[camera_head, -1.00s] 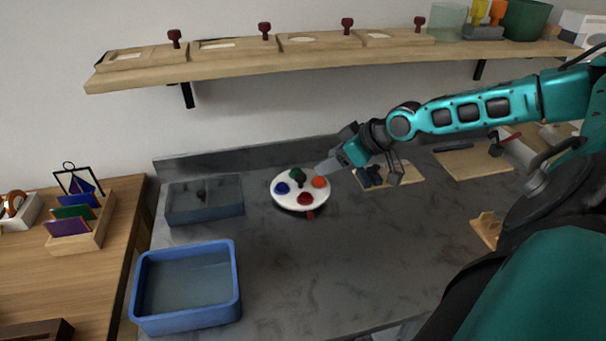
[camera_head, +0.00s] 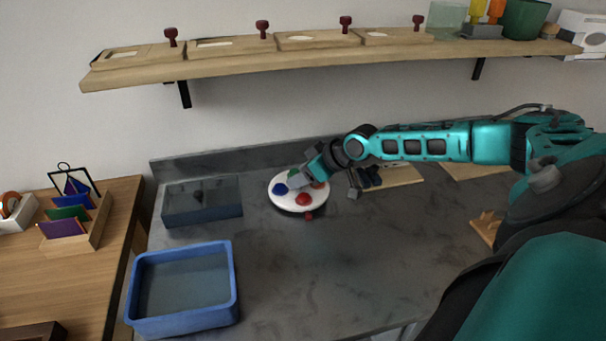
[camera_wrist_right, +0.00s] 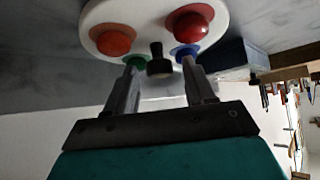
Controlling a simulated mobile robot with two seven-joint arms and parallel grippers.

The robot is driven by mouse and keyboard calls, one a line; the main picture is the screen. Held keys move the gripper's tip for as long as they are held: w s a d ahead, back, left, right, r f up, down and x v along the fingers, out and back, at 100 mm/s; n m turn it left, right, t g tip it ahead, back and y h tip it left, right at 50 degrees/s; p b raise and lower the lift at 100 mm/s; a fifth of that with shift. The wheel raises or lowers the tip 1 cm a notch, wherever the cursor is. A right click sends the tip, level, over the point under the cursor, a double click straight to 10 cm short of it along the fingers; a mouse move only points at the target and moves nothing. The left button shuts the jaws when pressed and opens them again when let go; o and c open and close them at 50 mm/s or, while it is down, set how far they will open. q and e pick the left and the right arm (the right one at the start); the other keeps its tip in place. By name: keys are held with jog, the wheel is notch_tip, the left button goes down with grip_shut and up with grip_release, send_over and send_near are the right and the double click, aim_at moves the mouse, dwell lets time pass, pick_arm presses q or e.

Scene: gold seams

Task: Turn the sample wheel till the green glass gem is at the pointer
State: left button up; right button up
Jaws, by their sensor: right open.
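The sample wheel (camera_head: 289,206) is a white disc on the grey counter, and its rim shows in the wrist view (camera_wrist_right: 120,10). A small red piece, seemingly the pointer (camera_head: 308,216), is at its front edge. The red gem (camera_head: 302,199) is nearest to it. The blue gem (camera_head: 280,189) is at the left, the orange gem (camera_head: 318,185) at the right, partly covered. The green glass gem (camera_head: 292,173) is at the back, partly hidden. My right gripper (camera_head: 298,181) is over the wheel, open. In the wrist view a dark central knob (camera_wrist_right: 158,62) appears between its fingertips. My left gripper is out of view.
A grey box (camera_head: 202,203) stands left of the wheel, with a blue tub (camera_head: 183,290) in front of it. A wooden board (camera_head: 395,180) lies to the right. A shelf (camera_head: 330,58) runs above the back. The counter in front of the wheel is clear.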

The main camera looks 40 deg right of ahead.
jog(key=shift+c, duration=0.5)
grip_shut()
